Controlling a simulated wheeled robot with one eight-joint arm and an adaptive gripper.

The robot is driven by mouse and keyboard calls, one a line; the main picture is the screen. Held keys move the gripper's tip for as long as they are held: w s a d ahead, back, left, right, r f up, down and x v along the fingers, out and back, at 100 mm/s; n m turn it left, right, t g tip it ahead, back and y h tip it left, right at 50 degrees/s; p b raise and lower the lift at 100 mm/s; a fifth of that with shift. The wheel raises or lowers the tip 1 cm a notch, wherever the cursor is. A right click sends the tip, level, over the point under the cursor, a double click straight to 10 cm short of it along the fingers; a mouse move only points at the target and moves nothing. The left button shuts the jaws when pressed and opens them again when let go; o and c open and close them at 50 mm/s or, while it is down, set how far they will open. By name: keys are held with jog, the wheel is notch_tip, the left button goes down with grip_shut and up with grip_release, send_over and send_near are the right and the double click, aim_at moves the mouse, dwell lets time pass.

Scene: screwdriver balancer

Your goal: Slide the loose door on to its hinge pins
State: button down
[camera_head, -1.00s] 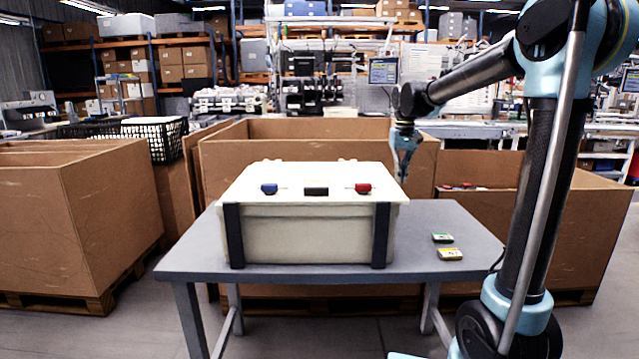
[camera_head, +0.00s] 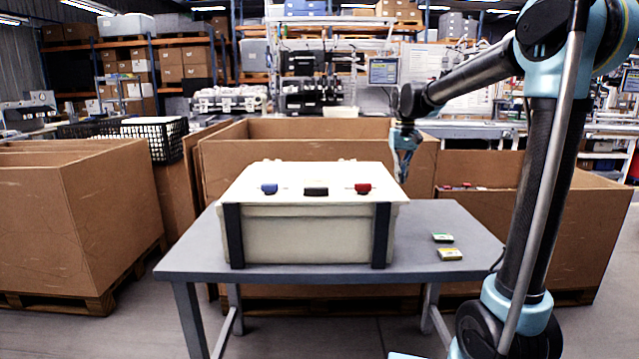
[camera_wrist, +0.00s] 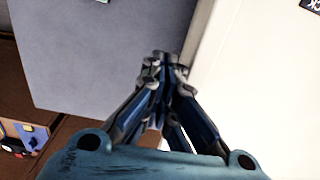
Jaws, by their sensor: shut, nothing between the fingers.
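A cream box (camera_head: 307,240) with a closed-looking lid (camera_head: 315,178) and two black straps down its front stands on a grey table (camera_head: 440,215). I cannot pick out a separate loose door or hinge pins; small raised bumps show at the lid's back edge. My gripper (camera_head: 403,178) is at the box's right rear side, partly hidden behind the lid's corner. In the wrist view my gripper (camera_wrist: 165,62) is shut and empty, its fingertips close beside the cream box wall (camera_wrist: 250,80). I cannot tell whether they touch it.
A blue knob (camera_head: 269,188), a black piece (camera_head: 316,191) and a red knob (camera_head: 363,188) sit on the lid. Cardboard bins (camera_head: 80,220) surround the table.

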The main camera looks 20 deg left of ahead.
aim_at(391, 177)
dwell(0.4)
jog(key=shift+w+a+f, duration=0.15)
jog(key=shift+f, duration=0.05)
jog(key=shift+f, duration=0.1)
jog(key=shift+s+a, duration=0.25)
jog(key=shift+a, duration=0.55)
jog(key=shift+s+a, duration=0.2)
jog(key=shift+a, duration=0.55)
jog(key=shift+d, duration=0.15)
dwell(0.4)
jog(key=shift+w+d, duration=0.15)
jog(key=shift+d, duration=0.35)
notch_tip(391, 177, up, 7)
dwell(0.5)
